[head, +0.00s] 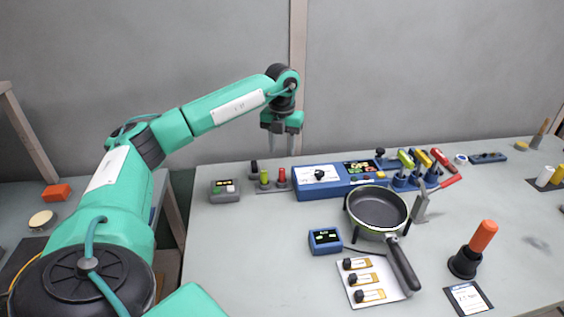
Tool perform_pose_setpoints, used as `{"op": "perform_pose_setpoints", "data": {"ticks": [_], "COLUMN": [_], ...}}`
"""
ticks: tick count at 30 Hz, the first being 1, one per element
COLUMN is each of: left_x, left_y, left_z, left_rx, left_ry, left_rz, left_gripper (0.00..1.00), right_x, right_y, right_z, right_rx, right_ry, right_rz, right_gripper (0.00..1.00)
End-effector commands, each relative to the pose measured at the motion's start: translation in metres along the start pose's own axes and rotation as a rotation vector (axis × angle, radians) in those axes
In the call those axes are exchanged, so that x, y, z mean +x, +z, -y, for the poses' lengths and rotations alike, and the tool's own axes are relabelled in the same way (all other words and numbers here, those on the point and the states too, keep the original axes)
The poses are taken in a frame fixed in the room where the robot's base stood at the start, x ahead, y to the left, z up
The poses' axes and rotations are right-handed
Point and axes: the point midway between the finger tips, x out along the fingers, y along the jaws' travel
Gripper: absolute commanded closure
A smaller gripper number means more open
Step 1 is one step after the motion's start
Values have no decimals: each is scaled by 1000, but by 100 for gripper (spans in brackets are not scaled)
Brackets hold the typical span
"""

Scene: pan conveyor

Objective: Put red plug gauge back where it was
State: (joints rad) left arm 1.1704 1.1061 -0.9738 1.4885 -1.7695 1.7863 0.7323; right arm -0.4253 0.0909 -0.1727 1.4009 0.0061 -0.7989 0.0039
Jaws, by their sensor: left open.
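A small red upright cylinder, which looks like the red plug gauge (282,175), stands at the back of the table next to a green one (264,176). They seem to stand on a low grey holder (271,187), with a dark piece at its left. My left gripper (283,145) points down above them, its two fingers apart with nothing between them. The fingertips appear above the red cylinder and apart from it; the exact depth gap is hard to tell. My right gripper is not in view.
A blue instrument box (320,190) stands right of the holder, a grey button box (225,190) left. A black pan (378,207), several colored-handled tools and an orange-handled tool (483,237) are farther right. The table's front left is clear.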

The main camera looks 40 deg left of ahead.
Motion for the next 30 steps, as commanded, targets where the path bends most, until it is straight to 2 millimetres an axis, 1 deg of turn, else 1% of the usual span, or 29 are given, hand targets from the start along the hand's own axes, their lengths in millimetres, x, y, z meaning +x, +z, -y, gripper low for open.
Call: {"op": "perform_pose_setpoints", "data": {"ticks": [1,3,8,30], "left_x": [-8,-17,-27,-28], "left_y": [0,0,0,0], "left_z": [0,0,0,0], "left_rx": [0,0,0,1], "left_ry": [-2,-1,0,1], "left_rz": [2,2,0,0], "left_gripper": [59,59,59,59], "right_x": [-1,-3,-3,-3], "right_y": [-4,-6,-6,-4], "right_z": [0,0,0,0], "right_rx": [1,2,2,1], "right_ry": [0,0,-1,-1], "right_rz": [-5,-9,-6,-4], "right_gripper": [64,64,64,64]}}
